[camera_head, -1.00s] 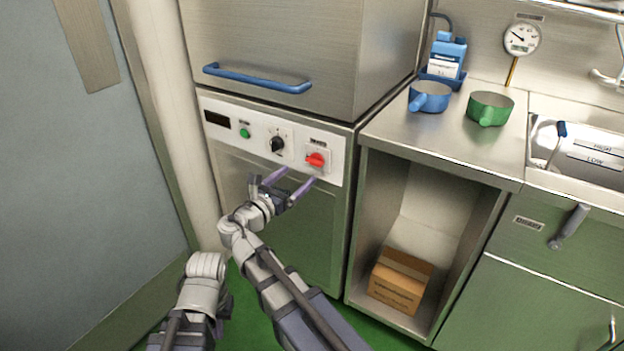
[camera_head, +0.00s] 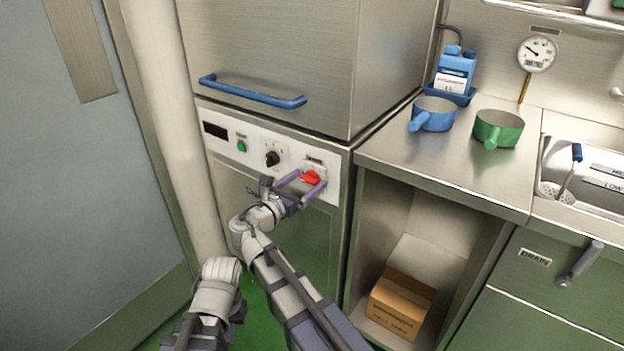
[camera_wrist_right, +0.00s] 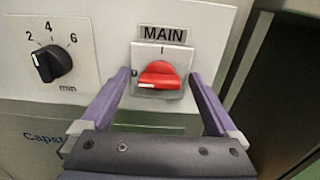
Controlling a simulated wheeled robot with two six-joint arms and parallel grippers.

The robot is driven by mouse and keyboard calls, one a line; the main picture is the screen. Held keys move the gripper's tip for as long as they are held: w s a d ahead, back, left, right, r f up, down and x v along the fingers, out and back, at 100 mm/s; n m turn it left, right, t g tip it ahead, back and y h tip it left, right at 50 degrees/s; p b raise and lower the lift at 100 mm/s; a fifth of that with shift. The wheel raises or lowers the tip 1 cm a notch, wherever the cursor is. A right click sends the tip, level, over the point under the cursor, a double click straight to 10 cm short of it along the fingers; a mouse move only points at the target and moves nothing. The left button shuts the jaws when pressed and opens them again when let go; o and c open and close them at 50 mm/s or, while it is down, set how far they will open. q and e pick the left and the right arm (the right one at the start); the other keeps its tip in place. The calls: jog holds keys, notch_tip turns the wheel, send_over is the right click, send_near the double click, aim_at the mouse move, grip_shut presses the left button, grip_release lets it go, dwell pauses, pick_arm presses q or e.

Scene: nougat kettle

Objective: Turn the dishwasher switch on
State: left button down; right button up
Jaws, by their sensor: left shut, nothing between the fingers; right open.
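The red main switch (camera_head: 311,178) is on the white control panel of the dishwasher. In the right wrist view the red knob (camera_wrist_right: 160,75) sits under a "MAIN" label, with an "I" mark above and a mark at its left. Its handle lies about level, its white line at the left end. My right gripper (camera_head: 298,183) is open, its purple fingers to the left and right of the knob; in the right wrist view the fingers (camera_wrist_right: 161,82) appear clear of it. My left arm shows at the lower left; its gripper fingers are not visible.
A black dial (camera_head: 272,158) and a green button (camera_head: 241,146) are left of the switch. A blue handle bar (camera_head: 252,92) sticks out above the panel. A steel counter (camera_head: 455,165) with blue and green pans stands at the right, above an open bay with a carton (camera_head: 401,305).

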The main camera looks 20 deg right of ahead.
jog(key=shift+c, duration=0.3)
jog(key=c, duration=1.3)
jog(key=m, duration=0.5)
jog(key=shift+s, duration=0.15)
jog(key=m, duration=0.4)
jog(key=shift+d+f, duration=0.1)
jog(key=m, duration=0.5)
jog(key=shift+s+f, duration=0.1)
jog(key=shift+f+m, duration=0.1)
jog(key=shift+m, duration=1.8)
